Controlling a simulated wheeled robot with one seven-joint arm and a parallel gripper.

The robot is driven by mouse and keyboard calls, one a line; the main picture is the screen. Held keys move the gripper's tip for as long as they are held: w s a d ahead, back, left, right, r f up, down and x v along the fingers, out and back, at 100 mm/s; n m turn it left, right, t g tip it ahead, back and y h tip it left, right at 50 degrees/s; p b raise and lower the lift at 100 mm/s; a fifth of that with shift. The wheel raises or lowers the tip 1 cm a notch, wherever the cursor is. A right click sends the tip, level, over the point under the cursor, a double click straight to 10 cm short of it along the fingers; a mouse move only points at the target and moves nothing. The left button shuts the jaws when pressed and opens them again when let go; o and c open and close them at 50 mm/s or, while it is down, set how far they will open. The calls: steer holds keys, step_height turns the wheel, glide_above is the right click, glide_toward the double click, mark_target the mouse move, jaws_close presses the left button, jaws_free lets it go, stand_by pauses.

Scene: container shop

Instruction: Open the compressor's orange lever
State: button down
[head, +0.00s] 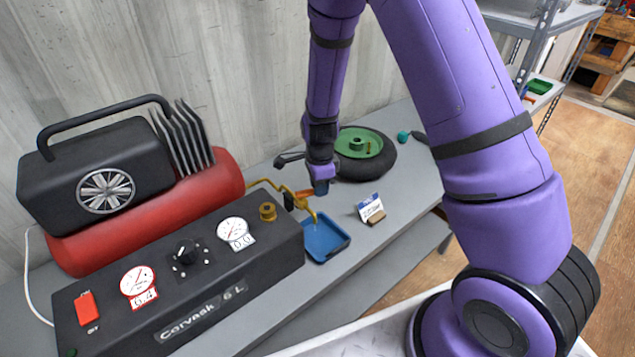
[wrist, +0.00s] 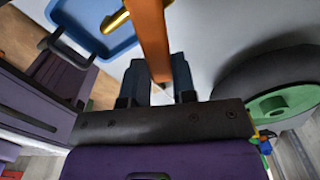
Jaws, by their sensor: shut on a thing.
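The black and red compressor (head: 145,200) stands on the bench at the left, with its gauges facing me. A brass pipe (head: 272,184) leaves its right end and bends down over a blue tray. The orange lever (head: 303,193) sits on this pipe, partly hidden by my gripper (head: 320,188). In the wrist view the orange lever (wrist: 151,38) runs down between the two dark fingers of my gripper (wrist: 158,82), which is shut on it. Part of the brass pipe (wrist: 116,20) shows beside the lever.
The blue tray (head: 343,240) lies below the pipe's end. A small card on a stand (head: 370,209) stands to its right. A wheel with a green hub (head: 385,158) lies just behind my gripper.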

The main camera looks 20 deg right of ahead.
steer(key=shift+s+a+m, duration=0.6)
steer(key=shift+s+m, duration=0.15)
steer(key=shift+m, duration=1.5)
steer(key=shift+s+a+m, duration=0.6)
steer(key=shift+s+m, duration=0.1)
steer(key=shift+m, duration=1.5)
steer(key=shift+s+a+m, duration=0.6)
steer(key=shift+s+m, duration=0.15)
steer(key=shift+m, duration=1.5)
steer(key=c, duration=0.9)
jaws_free()
step_height(320, 180, up, 11)
steer(key=shift+f, duration=0.1)
